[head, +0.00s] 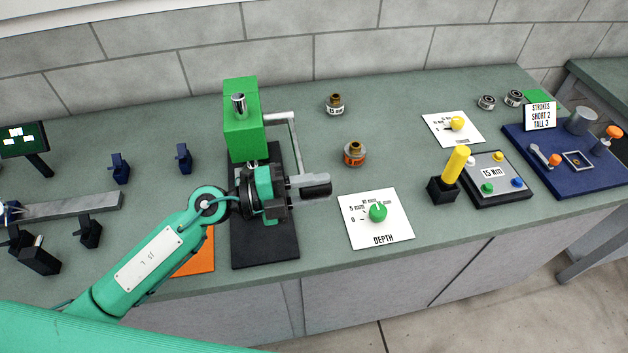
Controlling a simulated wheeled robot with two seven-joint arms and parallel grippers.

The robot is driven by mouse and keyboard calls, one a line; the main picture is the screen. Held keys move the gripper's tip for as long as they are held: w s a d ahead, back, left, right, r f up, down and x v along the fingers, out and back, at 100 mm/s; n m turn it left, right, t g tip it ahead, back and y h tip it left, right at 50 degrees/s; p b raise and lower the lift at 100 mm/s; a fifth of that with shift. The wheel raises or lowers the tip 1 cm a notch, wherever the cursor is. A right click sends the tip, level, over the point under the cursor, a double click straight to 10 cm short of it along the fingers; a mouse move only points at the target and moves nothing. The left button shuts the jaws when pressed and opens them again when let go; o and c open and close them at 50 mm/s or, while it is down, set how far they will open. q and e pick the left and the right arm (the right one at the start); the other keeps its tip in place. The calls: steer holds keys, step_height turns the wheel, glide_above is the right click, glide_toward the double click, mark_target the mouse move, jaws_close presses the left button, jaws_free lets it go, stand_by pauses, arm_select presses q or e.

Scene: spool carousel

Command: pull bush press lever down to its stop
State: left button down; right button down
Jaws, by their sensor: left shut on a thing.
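The bush press is a green block (243,120) with a silver ram on top, standing on a black base plate (265,249) left of centre on the bench. Its grey lever (294,145) leaves the press's right side and runs toward the front. The lever ends in a black grip (316,190). My left gripper (306,185) comes in from the left, over the base plate, and is shut on the grip. Its wrist hides the lower front of the press and whatever is under the ram. My right gripper is out of view.
Two bushes, a dark-topped one (335,104) and an orange one (354,154), stand right of the lever. A depth dial card (378,235) lies front right. A yellow-handled switch (443,189), button box (490,172) and blue tray (590,181) are farther right.

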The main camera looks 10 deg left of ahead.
arm_select(q)
steer(key=shift+w+a+f+m+b, duration=0.15)
steer(key=shift+f+m+b, duration=0.55)
steer(key=shift+f, duration=0.45)
steer(key=shift+w+d+f+m+b, duration=0.1)
steer(key=shift+f+m+b, duration=0.4)
steer(key=shift+f+b, duration=0.5)
steer(key=shift+f, duration=0.15)
steer(key=c, duration=1.1)
jaws_free()
steer(key=shift+o, duration=0.2)
steer(key=shift+a, duration=0.15)
